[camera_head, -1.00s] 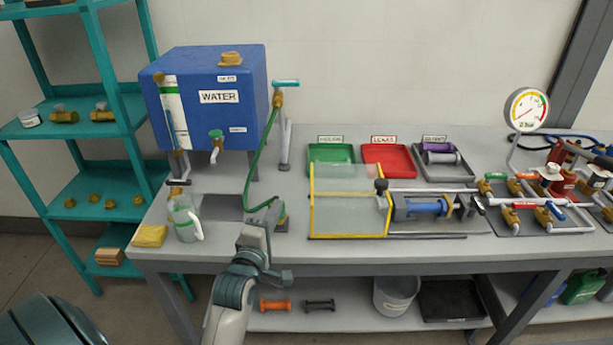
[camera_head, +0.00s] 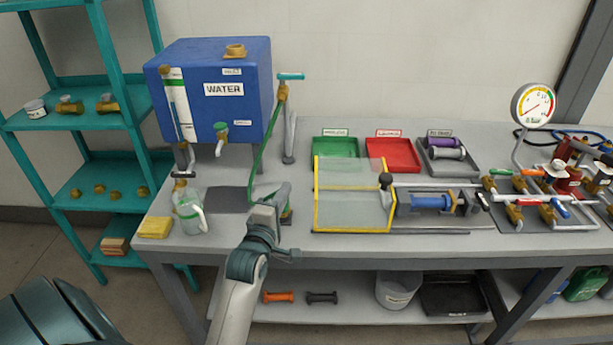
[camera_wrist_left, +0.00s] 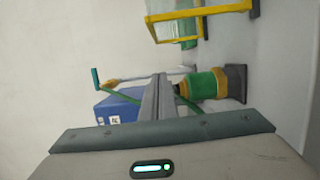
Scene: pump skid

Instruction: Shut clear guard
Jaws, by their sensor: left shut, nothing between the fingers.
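Part of the guard's yellow frame shows at the top of the left wrist view (camera_wrist_left: 200,12). My left gripper (camera_head: 284,190) is shut and empty, left of the guard and apart from it, over the bench near the hose end. Its closed fingers show in the left wrist view (camera_wrist_left: 158,82), beside a green and yellow fitting (camera_wrist_left: 206,84). My right gripper is out of view.
A blue water tank (camera_head: 245,105) with a green hose stands at the back left. A clear jug (camera_head: 191,214) and a yellow sponge (camera_head: 155,227) are at the left. Green (camera_head: 335,158), red (camera_head: 391,163) and grey trays (camera_head: 465,174) lie behind the guard. Pipes and valves fill the right.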

